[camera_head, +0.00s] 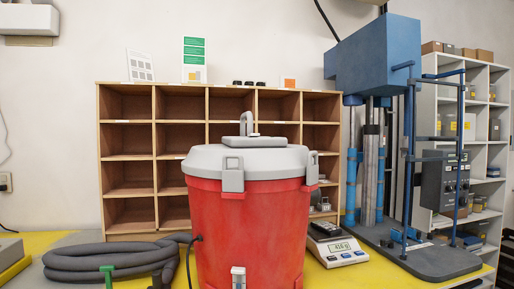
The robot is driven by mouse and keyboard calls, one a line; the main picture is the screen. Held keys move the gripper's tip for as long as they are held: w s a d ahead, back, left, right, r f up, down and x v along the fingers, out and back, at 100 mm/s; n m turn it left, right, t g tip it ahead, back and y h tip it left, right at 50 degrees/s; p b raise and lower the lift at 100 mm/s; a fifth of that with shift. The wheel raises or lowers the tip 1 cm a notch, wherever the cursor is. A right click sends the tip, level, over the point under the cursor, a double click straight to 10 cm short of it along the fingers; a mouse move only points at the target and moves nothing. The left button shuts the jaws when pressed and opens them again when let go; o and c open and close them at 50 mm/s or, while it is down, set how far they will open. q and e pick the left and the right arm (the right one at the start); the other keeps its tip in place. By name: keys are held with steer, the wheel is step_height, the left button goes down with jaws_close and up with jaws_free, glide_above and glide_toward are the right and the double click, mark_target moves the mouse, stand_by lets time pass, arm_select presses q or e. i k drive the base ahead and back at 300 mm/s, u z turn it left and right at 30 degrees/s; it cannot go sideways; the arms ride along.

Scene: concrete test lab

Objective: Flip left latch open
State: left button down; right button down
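A red drum (250,235) with a grey lid (262,158) stands upright in the middle of the head view. One grey latch (232,176) hangs at the lid's front, left of centre, and lies flat against the rim. A second grey latch (312,169) is on the lid's right side. Both look closed, though I cannot be sure at this size. A grey handle (246,123) stands up on top of the lid. The drum's far side is hidden.
A coiled dark hose (110,258) lies left of the drum. A scale (338,251) stands to its right, by a tall blue press (375,60). A wooden pigeonhole shelf (128,171) stands behind. Yellow tabletop (322,277) shows at the drum's front right.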

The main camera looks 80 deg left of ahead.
mark_target(232, 179)
steer(key=i, duration=1.05)
steer(key=u, duration=2.1)
